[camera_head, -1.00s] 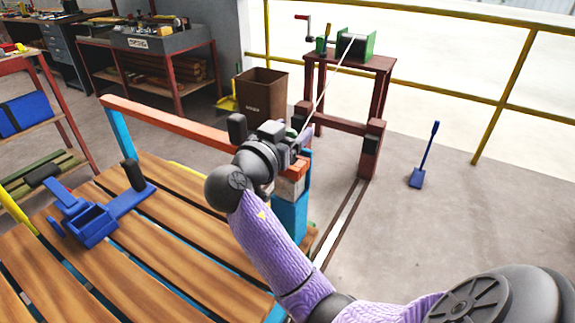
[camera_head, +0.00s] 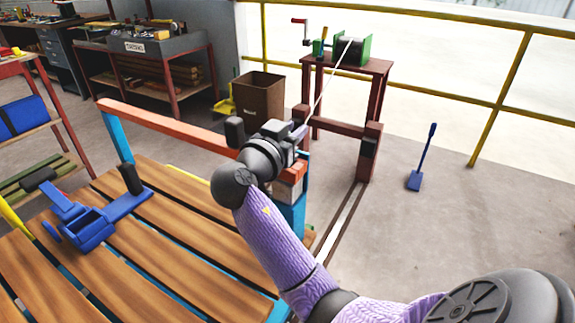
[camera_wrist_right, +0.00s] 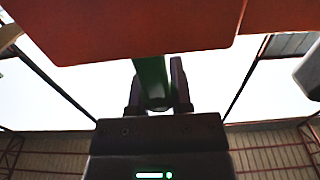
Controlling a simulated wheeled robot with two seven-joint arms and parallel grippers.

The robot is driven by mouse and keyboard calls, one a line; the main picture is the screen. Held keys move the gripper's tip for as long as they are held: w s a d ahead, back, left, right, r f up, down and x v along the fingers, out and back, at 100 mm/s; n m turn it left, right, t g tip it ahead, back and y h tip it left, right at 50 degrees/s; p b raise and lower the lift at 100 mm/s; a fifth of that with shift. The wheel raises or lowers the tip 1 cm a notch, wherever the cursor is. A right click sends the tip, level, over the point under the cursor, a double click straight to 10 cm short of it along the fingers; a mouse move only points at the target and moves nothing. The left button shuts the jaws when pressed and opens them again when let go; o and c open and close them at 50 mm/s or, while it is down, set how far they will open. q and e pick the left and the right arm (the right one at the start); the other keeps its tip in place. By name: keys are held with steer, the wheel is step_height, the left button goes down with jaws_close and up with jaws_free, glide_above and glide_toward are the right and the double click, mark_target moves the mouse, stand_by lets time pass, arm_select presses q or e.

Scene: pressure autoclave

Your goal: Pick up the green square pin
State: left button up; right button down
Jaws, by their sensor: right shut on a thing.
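The green square pin (camera_wrist_right: 152,78) shows in the right wrist view as a green bar between the two dark fingers of my right gripper (camera_wrist_right: 157,88). The gripper is shut on it. The pin's upper part is hidden behind an orange-red beam across the top of that view. In the head view my right gripper (camera_head: 298,135) is beside the right end of the orange rail, and I cannot make out the pin there. My left gripper is not in view.
The orange rail (camera_head: 170,124) runs along the back of the slatted wooden table (camera_head: 195,255). A blue device (camera_head: 92,228) lies on the table. A green winch (camera_head: 351,50) with a taut rope stands on a red-brown stand behind. A brown bin (camera_head: 258,102) stands nearby. Floor at right is mostly clear.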

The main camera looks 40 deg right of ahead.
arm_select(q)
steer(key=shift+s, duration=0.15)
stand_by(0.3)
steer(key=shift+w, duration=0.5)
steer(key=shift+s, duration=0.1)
